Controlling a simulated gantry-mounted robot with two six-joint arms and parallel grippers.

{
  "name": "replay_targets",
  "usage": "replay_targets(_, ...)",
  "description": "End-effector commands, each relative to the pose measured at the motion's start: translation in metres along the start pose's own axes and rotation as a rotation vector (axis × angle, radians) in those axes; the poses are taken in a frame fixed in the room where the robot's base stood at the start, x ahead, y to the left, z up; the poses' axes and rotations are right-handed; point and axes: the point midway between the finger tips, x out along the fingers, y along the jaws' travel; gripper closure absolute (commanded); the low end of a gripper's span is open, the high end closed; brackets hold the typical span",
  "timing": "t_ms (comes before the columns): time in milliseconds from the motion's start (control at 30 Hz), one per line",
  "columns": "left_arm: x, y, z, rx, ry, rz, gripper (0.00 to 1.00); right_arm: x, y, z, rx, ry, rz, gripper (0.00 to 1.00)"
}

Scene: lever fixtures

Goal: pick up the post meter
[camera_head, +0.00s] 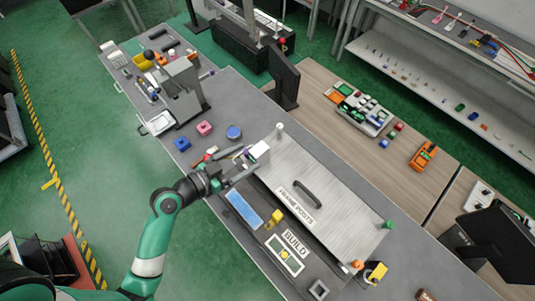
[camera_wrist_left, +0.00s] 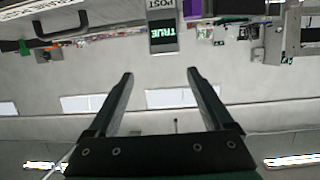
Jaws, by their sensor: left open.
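The post meter (camera_wrist_left: 163,30) shows upside down at the top middle of the left wrist view. It is a grey box with a green-lit screen and a "POST" label. In the head view, a pale box (camera_head: 259,152) just beyond my left gripper appears to be this meter. My left gripper (camera_head: 236,164) reaches in over the near side of the bench. In the left wrist view its two fingers (camera_wrist_left: 160,78) are spread with nothing between them. The meter lies beyond the fingertips, and I see no contact. My right gripper is not in view.
A large metal plate (camera_head: 335,215) marked "FRAME POSTS" with a dark handle (camera_head: 308,193) lies right of the gripper. A blue strip (camera_head: 243,210) and yellow block (camera_head: 274,218) are nearer.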

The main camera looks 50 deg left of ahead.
Motion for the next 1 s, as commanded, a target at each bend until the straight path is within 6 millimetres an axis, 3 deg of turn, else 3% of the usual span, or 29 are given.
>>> replay_targets(33,-0.006,-0.005,0.017,-0.023,-0.022,-0.022,0.15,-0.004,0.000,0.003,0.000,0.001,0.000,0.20)
replay_targets(67,-0.008,-0.007,0.021,-0.030,-0.028,-0.032,0.15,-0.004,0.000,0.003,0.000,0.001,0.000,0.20)
replay_targets(233,-0.005,-0.011,0.017,-0.029,-0.026,-0.040,0.15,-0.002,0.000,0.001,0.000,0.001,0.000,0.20)
replay_targets(533,0.047,-0.012,0.017,-0.027,-0.025,-0.038,0.15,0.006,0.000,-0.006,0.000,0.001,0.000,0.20)
replay_targets(833,0.063,-0.012,0.018,-0.027,-0.025,-0.039,0.15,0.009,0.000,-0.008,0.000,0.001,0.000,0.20)
replay_targets(1000,0.090,-0.007,0.021,-0.028,-0.026,-0.037,0.15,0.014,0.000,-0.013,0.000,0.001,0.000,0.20)
